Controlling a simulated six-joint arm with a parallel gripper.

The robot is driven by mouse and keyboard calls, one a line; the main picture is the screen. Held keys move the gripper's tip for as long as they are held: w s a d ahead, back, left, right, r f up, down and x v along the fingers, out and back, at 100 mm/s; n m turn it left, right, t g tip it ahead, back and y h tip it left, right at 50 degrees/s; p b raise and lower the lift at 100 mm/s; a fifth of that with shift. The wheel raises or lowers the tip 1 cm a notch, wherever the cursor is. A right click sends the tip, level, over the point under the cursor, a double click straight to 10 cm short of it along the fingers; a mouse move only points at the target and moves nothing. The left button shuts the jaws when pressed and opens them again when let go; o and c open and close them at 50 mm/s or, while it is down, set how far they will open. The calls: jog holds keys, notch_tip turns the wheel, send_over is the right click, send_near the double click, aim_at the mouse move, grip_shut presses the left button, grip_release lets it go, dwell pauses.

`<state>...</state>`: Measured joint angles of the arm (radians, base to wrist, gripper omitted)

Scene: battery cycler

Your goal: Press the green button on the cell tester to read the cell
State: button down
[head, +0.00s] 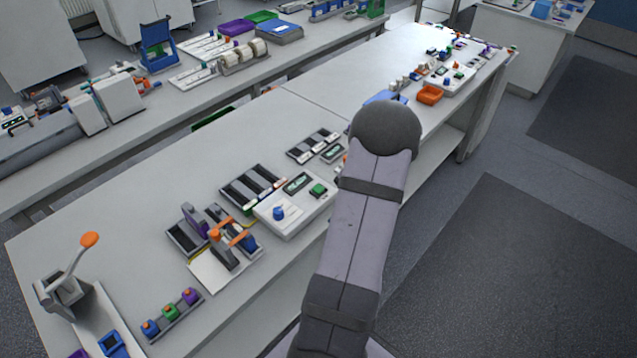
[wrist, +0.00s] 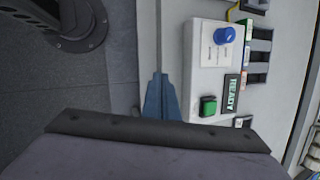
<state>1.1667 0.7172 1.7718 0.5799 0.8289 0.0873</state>
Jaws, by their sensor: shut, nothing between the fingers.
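The cell tester (head: 292,222) is a white box on the near bench, with a green button (head: 318,190), a blue knob (head: 278,213) and a dark display (head: 297,184). The wrist view shows the tester (wrist: 196,75) with its green button (wrist: 208,106), blue knob (wrist: 225,35) and a display reading READY (wrist: 231,95). My gripper (wrist: 158,76) is shut and empty. In the wrist view its fingers appear left of the green button, apart from it, over the bench's front strip; their height is unclear. In the head view my arm hides the gripper.
Dark cell trays (head: 253,187) stand behind the tester. A fixture with an orange handle (head: 232,240) stands left of it, and a rack of coloured buttons (head: 172,312) is nearer. An orange bin (head: 430,95) is farther along the bench. The floor aisle at right is clear.

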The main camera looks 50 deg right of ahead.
jog(key=w+d+r+m+t+h, duration=0.1)
jog(key=w+d+r+m+t, duration=0.15)
jog(key=w+d+r, duration=0.4)
notch_tip(320, 180, up, 4)
jog(key=m+t, duration=0.3)
send_over(322, 190)
jog(key=shift+r+g, duration=0.15)
jog(key=shift+g, duration=0.1)
jog(key=shift+f+b, duration=3.2)
jog(key=shift+f, duration=1.3)
jog(key=shift+f+b, duration=0.4)
